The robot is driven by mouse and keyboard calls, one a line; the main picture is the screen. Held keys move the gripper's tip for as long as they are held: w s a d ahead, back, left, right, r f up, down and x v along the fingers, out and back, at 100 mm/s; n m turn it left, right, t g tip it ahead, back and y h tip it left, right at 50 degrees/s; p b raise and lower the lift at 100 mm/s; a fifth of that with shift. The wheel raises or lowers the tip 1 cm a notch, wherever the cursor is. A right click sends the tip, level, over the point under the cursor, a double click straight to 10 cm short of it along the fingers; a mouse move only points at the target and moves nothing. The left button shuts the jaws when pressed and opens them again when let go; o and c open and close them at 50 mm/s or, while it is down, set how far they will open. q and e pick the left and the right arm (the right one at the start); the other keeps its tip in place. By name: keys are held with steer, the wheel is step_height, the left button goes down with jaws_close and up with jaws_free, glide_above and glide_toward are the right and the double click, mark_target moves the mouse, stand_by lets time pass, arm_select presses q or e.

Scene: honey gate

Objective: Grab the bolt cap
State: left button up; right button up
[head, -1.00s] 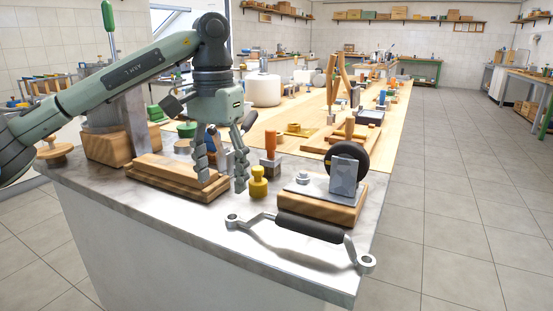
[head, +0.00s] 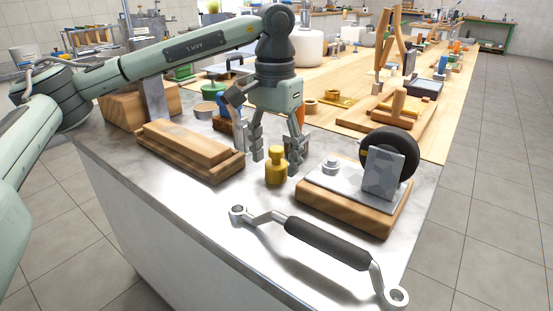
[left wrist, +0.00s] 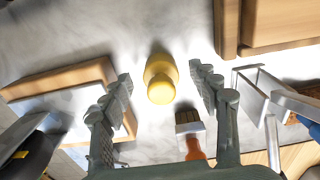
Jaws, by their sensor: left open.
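The yellow bolt cap (head: 276,168), a small upright knob-topped piece, stands on the marble counter. It also shows in the left wrist view (left wrist: 160,80), between and beyond my finger ends. My left gripper (head: 275,157) is open and points down, just above and behind the cap, its fingers to either side of the cap's top. In the left wrist view the left gripper (left wrist: 160,74) holds nothing. I cannot tell whether a finger touches the cap. My right gripper is not in view.
A wooden block with a metal plate and black wheel (head: 355,195) stands right of the cap. Stacked wooden boards (head: 190,150) lie left. A black-handled wrench (head: 325,243) lies in front. A brush with an orange handle (left wrist: 190,130) is close to the fingers.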

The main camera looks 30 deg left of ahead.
arm_select(q)
steer(key=shift+f, duration=0.65)
steer(key=c, duration=0.9)
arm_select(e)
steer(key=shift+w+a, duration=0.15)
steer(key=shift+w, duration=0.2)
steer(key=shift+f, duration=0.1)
